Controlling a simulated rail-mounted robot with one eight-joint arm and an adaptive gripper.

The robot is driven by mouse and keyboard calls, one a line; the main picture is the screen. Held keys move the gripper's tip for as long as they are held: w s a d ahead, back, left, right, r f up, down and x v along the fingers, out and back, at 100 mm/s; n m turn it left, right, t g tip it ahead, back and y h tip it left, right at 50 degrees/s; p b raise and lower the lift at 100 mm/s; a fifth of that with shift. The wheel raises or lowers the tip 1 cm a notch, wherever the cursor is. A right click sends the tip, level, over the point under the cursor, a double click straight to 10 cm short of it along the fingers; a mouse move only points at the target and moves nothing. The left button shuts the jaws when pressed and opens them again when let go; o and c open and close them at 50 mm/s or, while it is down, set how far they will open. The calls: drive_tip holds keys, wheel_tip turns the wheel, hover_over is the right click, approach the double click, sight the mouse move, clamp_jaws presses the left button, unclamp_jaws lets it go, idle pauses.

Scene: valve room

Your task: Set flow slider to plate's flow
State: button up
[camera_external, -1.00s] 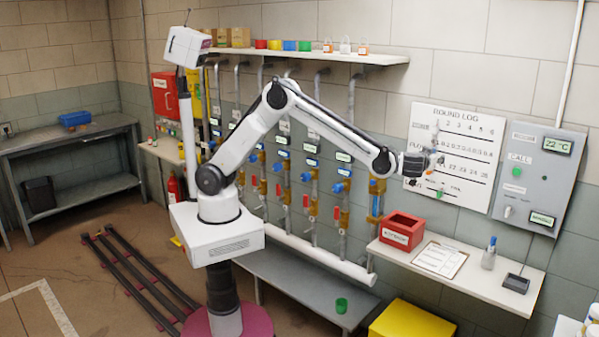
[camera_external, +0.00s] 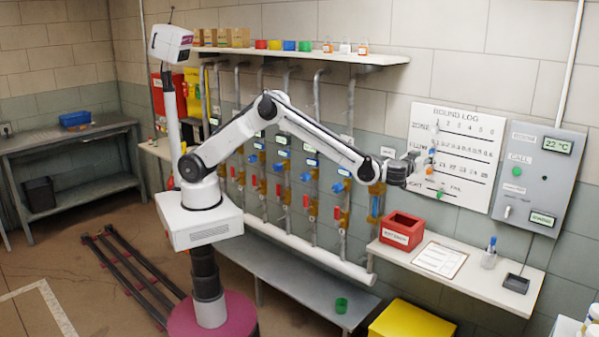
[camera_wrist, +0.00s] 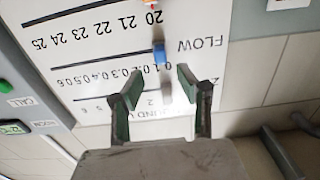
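The round log board (camera_external: 470,135) hangs on the wall, with rows of numbers and small slider knobs. In the wrist view the board (camera_wrist: 85,50) appears upside down, and a blue knob (camera_wrist: 159,52) sits on the FLOW row, between the word FLOW (camera_wrist: 201,44) and the low end of its 0.1 to 0.6 scale. My gripper (camera_wrist: 160,77) is open and empty; its two fingers point at the board on either side of the blue knob's line, apart from it. In the external view my gripper (camera_external: 416,160) is in front of the board's left part, hiding some of it.
An orange knob (camera_wrist: 151,3) shows on the row of twenties. A green knob (camera_external: 439,195) is low on the board. A grey control panel (camera_external: 538,178) is right of the board. Below is a shelf with a red box (camera_external: 402,231), a clipboard (camera_external: 440,260) and a bottle (camera_external: 489,253).

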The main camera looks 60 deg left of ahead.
sight(431, 152)
drive_tip(key=p+x, duration=0.1)
drive_tip(key=x, duration=0.6)
drive_tip(key=shift+w, duration=0.25)
clamp_jaws()
